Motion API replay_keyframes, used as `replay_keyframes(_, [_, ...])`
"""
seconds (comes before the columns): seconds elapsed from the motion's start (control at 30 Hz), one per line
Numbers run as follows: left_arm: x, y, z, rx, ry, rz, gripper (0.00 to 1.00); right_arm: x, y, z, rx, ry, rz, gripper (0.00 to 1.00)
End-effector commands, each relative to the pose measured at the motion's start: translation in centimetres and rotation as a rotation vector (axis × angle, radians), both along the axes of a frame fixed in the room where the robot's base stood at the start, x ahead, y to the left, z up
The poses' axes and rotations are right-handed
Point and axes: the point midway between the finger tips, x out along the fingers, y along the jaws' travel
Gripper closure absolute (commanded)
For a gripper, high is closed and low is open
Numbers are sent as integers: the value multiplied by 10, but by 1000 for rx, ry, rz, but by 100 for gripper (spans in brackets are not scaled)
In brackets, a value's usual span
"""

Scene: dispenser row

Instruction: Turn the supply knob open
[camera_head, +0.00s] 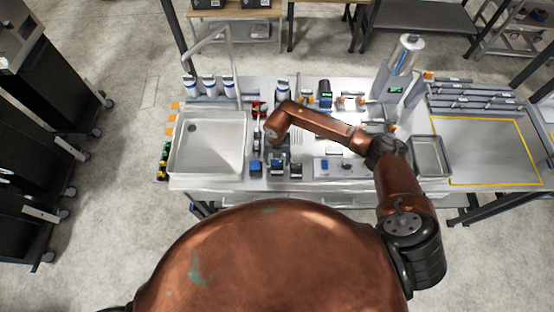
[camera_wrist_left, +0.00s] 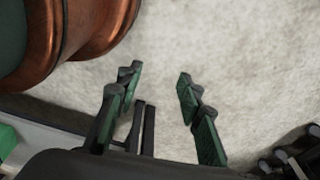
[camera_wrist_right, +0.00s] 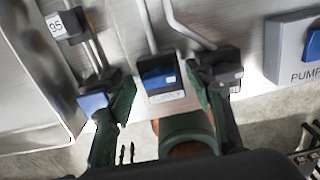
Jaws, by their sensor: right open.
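A blue part (camera_wrist_right: 93,102) is beside the left finger, and a dark block (camera_wrist_right: 222,72) is beside the right finger. I cannot tell whether the fingers touch any of them. In the head view, my right arm hides much of this gripper over the bench (camera_head: 205,183). My left gripper (camera_wrist_left: 157,76) is open and empty above the floor.
A box lettered PUMP (camera_wrist_right: 290,62) with a blue knob (camera_wrist_right: 313,44) is at the right. A small "95" display (camera_wrist_right: 56,22) is at upper left. The sink (camera_head: 210,150) is left on the bench; a metal tray (camera_head: 430,157) is right. Bottles (camera_head: 209,84) stand behind the sink.

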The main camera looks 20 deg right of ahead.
Motion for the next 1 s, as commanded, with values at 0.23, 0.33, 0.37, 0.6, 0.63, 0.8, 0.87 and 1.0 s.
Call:
replay_keyframes(0.23, [-11,1,-1,2,15,2,66,0,0,0,0,0,0,64])
replay_keyframes(0.33, [-19,2,-2,2,24,4,66,0,0,0,0,0,0,71])
replay_keyframes(0.37, [-21,2,-2,2,27,5,66,0,0,0,0,0,0,73])
replay_keyframes(0.6, [-24,3,-2,4,32,5,66,0,0,0,0,0,0,89])
replay_keyframes(0.63, [-24,3,-2,4,31,5,66,0,0,0,0,0,0,91])
replay_keyframes(0.8, [-19,3,-3,3,26,4,66,0,0,0,1,-1,4,94])
replay_keyframes(0.87, [-17,3,-4,3,24,3,66,1,0,0,1,-1,11,94])
replay_keyframes(1.0, [-15,2,-10,2,20,3,66,1,0,-1,-1,-2,50,94])
